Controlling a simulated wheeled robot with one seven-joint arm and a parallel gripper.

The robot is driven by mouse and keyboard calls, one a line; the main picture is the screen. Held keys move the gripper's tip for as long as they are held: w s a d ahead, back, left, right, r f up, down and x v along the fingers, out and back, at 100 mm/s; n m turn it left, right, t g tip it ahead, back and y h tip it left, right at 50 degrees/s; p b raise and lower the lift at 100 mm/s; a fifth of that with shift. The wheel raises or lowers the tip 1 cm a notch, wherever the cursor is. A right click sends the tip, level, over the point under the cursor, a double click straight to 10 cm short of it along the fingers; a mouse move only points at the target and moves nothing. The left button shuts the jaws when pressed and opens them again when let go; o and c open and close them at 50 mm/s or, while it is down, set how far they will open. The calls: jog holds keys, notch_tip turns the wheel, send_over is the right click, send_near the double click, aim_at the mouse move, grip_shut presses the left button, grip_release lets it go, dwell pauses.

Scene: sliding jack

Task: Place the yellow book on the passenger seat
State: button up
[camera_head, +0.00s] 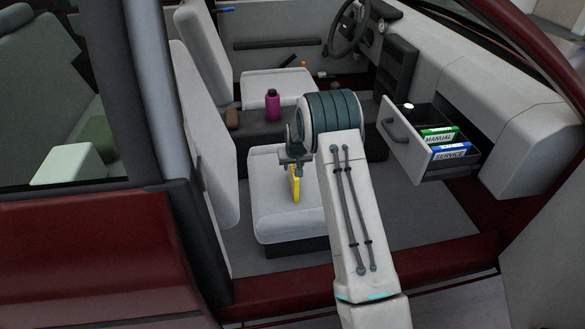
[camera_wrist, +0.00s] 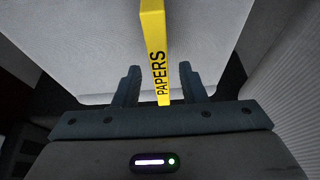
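The yellow book (camera_head: 296,183) is at the passenger seat (camera_head: 270,222), upright, seemingly on its cushion. Its spine reads PAPERS in the wrist view (camera_wrist: 154,40). My gripper (camera_head: 293,163) is just above the book in the head view and hides its upper part. In the wrist view my gripper (camera_wrist: 160,72) has its fingers apart, one on each side of the book. A gap shows between the book and each finger, so the gripper looks open. The seat cushion (camera_wrist: 80,40) fills much of the wrist view.
An open drawer (camera_head: 408,152) at the right holds a green MANUAL book (camera_head: 440,135) and a blue SERVICE book (camera_head: 450,152). A purple bottle (camera_head: 272,105) stands on the centre console. The seat backrest (camera_head: 205,140) rises left of the cushion.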

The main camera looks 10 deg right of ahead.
jog(key=s+r+g, duration=0.1)
jog(key=s+r, duration=2)
jog(key=r, duration=0.1)
jog(key=s+r+g, duration=0.1)
jog(key=s+r, duration=0.1)
jog(key=s, duration=2.1)
jog(key=shift+r+g, duration=0.3)
